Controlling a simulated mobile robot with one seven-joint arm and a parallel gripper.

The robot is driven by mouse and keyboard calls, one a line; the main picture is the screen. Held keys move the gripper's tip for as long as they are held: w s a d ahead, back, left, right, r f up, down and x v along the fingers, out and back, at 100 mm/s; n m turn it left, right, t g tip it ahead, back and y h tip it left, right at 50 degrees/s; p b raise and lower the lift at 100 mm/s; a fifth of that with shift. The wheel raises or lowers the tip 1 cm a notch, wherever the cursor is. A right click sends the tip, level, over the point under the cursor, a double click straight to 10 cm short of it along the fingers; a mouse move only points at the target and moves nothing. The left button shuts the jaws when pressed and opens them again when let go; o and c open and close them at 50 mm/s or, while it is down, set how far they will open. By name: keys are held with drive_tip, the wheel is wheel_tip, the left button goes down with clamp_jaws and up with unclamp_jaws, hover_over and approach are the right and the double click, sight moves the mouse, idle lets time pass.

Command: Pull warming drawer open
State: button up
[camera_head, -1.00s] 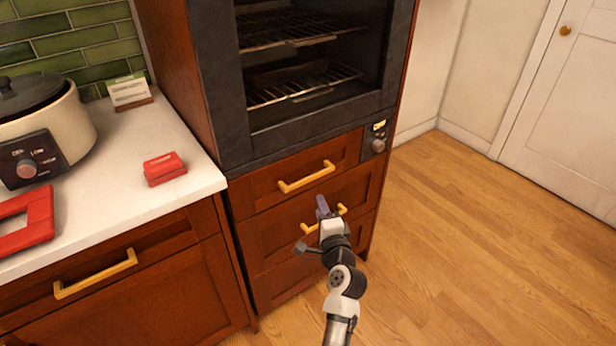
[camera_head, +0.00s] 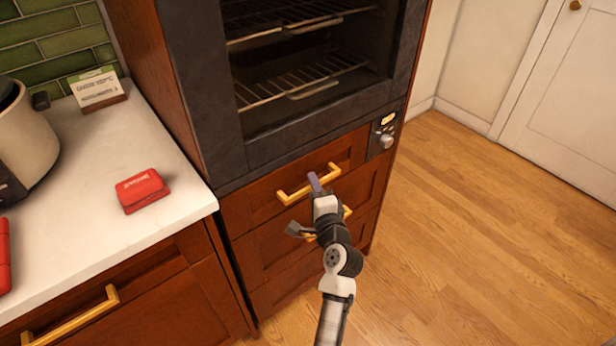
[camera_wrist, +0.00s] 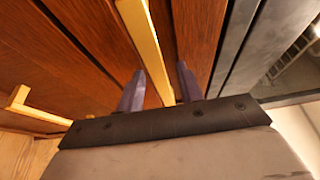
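The top wooden drawer (camera_head: 245,207) sits directly under the oven, its front flush with the cabinet. Its brass bar handle (camera_head: 291,195) is long and angled in the picture. My gripper (camera_head: 314,181) is at the right part of this handle and hides a little of it. In the wrist view the handle (camera_wrist: 141,32) runs between the two purple fingers of my gripper (camera_wrist: 160,78). The fingers are apart, with a gap on both sides of the bar. Whether either finger touches the bar or the drawer front cannot be told.
A lower drawer handle (camera_head: 347,212) is partly hidden behind my gripper. The oven (camera_head: 190,100) stands above, with a knob (camera_head: 386,141) at its lower right. The counter (camera_head: 105,215) at left holds a red box (camera_head: 142,190). The wooden floor (camera_head: 470,240) at right is clear.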

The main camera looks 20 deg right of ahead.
drive_tip(key=shift+w, duration=0.4)
drive_tip(key=shift+s, duration=0.1)
drive_tip(key=shift+c, duration=0.5)
clamp_jaws()
